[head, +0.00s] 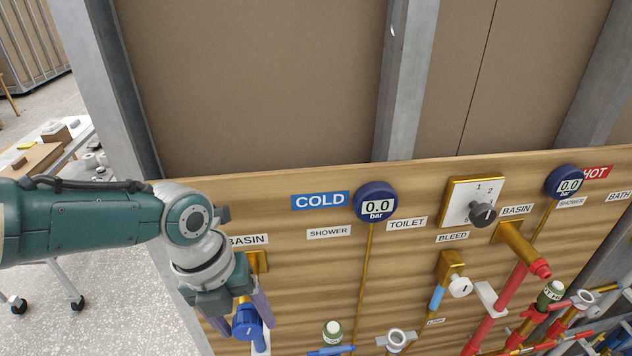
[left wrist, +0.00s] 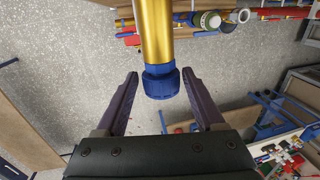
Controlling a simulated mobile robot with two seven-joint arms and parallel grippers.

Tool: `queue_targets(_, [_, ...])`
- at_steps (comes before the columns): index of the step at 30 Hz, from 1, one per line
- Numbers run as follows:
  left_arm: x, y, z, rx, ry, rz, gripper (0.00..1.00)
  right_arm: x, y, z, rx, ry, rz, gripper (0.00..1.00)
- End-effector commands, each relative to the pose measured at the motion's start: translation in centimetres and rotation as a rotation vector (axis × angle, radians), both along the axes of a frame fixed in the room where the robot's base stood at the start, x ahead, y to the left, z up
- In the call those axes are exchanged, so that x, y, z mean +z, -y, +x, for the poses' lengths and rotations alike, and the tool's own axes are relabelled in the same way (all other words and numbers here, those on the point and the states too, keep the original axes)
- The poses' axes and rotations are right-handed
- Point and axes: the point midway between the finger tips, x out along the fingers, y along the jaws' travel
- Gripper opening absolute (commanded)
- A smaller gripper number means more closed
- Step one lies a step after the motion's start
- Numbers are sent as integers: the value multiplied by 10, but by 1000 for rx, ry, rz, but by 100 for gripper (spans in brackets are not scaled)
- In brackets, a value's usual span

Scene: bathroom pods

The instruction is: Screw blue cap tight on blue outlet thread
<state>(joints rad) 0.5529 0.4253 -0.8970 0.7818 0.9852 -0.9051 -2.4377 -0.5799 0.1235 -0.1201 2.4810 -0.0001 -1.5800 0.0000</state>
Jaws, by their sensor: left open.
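The blue cap (head: 246,322) is at the end of the brass outlet pipe (head: 260,262) under the left BASIN label. In the left wrist view the ribbed blue cap (left wrist: 161,83) sits over the end of the brass pipe (left wrist: 156,32). The thread is hidden, so I cannot tell how tight the cap is. My left gripper (head: 247,318) is open, with one finger on each side of the cap. In the left wrist view both fingers of the left gripper (left wrist: 161,88) stand clear of the cap. My right gripper is not in view.
The wooden panel (head: 290,258) carries a blue COLD gauge (head: 376,203), a bleed dial (head: 482,213) and a brass outlet with a red end (head: 540,268). Red and blue pipes run along the lower right. A table (head: 58,145) stands at the far left above open floor.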

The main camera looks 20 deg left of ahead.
Motion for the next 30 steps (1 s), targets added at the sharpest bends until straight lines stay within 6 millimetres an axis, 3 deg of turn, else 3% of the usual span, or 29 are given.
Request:
queue_targets(8, [-6, -2, -2, 1, 78, -128, 70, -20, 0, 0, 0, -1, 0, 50])
queue_targets(19, [-10, -4, -3, -1, 196, -320, 70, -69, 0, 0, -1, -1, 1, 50])
queue_targets(30, [-3, -3, -2, -2, 216, -352, 70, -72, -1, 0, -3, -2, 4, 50])
